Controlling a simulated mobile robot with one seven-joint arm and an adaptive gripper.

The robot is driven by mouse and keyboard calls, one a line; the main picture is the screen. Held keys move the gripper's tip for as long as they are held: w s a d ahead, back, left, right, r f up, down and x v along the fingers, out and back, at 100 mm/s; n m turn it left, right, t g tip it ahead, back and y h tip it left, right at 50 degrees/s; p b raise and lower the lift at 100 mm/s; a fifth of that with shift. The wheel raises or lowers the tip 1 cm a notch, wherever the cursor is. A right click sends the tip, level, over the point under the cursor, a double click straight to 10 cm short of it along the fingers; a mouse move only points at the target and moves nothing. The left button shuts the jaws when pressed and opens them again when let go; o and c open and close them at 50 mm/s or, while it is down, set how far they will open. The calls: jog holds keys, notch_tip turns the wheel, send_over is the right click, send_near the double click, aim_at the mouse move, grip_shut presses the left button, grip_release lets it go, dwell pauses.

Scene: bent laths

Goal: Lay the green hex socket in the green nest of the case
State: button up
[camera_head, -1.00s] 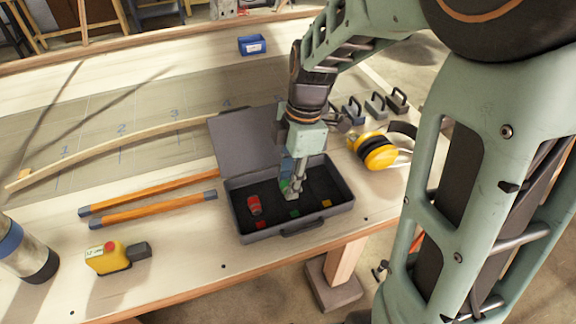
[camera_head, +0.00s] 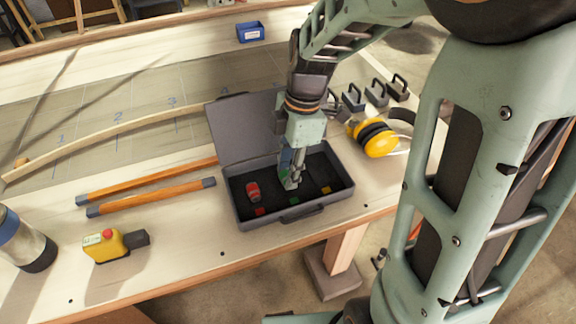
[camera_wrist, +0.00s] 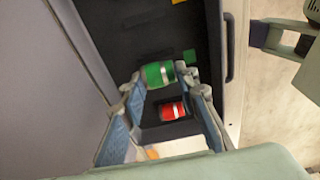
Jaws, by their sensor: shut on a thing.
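The green hex socket (camera_wrist: 158,74) is held crosswise between the fingertips of my gripper (camera_wrist: 160,80) in the wrist view. In the head view my gripper (camera_head: 290,184) points down into the open dark case (camera_head: 240,214), and the socket is mostly hidden by the fingers. A small green square (camera_head: 294,200) marks the case floor just in front of the fingertips. The green square also shows in the wrist view (camera_wrist: 190,56), close beside the socket. I cannot tell whether the socket touches the floor. A red socket (camera_head: 253,190) lies in the case to the left.
A red square (camera_head: 260,212) and a yellow square (camera_head: 326,189) mark other places in the case. The raised lid (camera_head: 240,130) stands behind.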

jog(key=shift+f+b, duration=0.3)
jog(key=shift+f, duration=0.15)
dwell(0.3)
jog(key=o, duration=1.3)
jog(key=shift+r, duration=0.1)
jog(key=shift+r+p, duration=2.7)
jog(key=shift+r, duration=0.8)
